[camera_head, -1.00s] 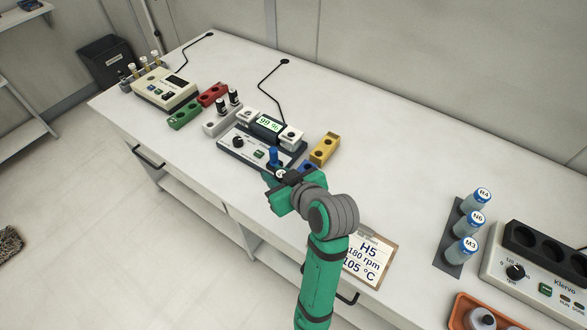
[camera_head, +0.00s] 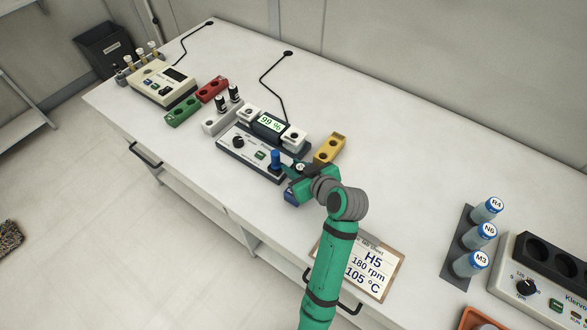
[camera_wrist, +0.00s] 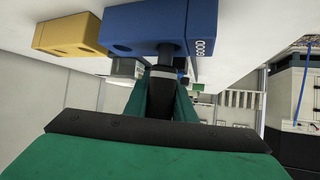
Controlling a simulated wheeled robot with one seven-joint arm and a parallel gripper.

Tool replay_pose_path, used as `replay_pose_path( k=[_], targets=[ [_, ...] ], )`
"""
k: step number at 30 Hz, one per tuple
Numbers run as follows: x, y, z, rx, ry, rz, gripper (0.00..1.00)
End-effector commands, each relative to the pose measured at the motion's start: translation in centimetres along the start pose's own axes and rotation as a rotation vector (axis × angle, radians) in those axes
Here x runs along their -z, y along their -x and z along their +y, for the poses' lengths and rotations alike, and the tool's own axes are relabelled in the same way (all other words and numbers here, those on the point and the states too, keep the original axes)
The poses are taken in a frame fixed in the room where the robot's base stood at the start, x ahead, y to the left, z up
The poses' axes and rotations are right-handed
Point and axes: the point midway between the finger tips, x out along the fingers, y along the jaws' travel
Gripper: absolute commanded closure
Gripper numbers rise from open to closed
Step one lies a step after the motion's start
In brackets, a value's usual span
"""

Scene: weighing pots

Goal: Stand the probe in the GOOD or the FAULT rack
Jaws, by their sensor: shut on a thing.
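My gripper (camera_head: 300,168) is shut on the probe, whose dark body with a pale band (camera_wrist: 163,78) shows between the jaws in the wrist view. The blue rack (camera_head: 291,196) is partly hidden under my gripper in the head view. In the wrist view, which is upside down, the blue rack (camera_wrist: 140,22) bears the word GOOD and has an open hole beside the probe. The probe's shaft meets the rack there; I cannot tell how deep it sits. The yellow rack (camera_head: 329,148) is just behind, and also in the wrist view (camera_wrist: 70,34). Its label is unreadable.
The tester (camera_head: 250,155) beside the gripper reads 99 % and has a blue upright part (camera_head: 276,158) close to the jaws. A clipboard (camera_head: 365,265) reads H5, 180 rpm, 105 °C. Capped bottles (camera_head: 481,235) stand to the right. The back middle of the bench is clear.

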Motion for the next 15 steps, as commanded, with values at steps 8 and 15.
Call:
replay_pose_path(
  k=[8, 15],
  targets=[
    [-1.8, -0.9, 0.2, -0.004, -0.001, 0.0, 1.0],
    [-2.1, -1.0, 0.3, -0.006, -0.004, -0.001, 0.75]
  ],
)
